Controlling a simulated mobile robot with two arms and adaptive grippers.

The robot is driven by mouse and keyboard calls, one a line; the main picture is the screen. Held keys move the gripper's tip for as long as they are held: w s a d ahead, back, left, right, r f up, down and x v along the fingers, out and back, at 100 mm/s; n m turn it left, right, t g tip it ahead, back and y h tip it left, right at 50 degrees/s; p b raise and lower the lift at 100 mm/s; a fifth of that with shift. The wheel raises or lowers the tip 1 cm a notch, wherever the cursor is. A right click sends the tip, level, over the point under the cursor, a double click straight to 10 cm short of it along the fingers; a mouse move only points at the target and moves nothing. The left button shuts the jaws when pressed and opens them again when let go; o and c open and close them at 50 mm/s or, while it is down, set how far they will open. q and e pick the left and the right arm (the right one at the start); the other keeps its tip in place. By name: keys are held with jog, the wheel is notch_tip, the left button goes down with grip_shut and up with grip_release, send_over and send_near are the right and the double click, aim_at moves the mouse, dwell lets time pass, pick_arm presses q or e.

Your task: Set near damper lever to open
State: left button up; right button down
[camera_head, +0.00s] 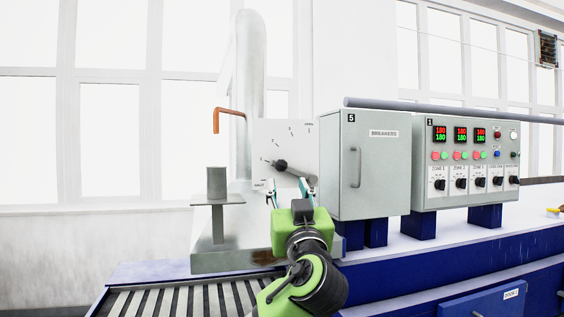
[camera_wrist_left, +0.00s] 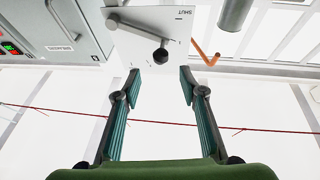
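The damper lever (camera_head: 296,172) is a grey bar on a pale dial plate (camera_head: 298,141). Its hub is at the plate's lower right, and its black knob (camera_head: 281,164) points up and left, near the first mark above SHUT. SHUT is at the plate's lower left, and OPEN is at its upper right. My left gripper (camera_head: 288,189) is open and empty, just below the knob in the head view. In the left wrist view the knob (camera_wrist_left: 160,57) lies between the lines of the open fingers (camera_wrist_left: 160,80), just beyond their tips, with no contact visible. My right gripper is not in view.
A grey breaker cabinet (camera_head: 343,195) stands close right of the plate, with a control panel (camera_head: 470,203) beyond it. Left are a small metal stand (camera_head: 217,185), a copper pipe (camera_head: 230,112) and a large grey duct (camera_head: 243,100). A slatted conveyor (camera_head: 180,300) is in front.

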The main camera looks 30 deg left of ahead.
aim_at(282, 168)
pick_arm(q)
jog(key=p+x, duration=0.5)
jog(key=x, duration=0.5)
jog(key=shift+s+r+p, duration=0.15)
jog(key=shift+p, duration=0.15)
jog(key=shift+w+a, duration=0.35)
jog(key=shift+w, duration=0.05)
grip_shut()
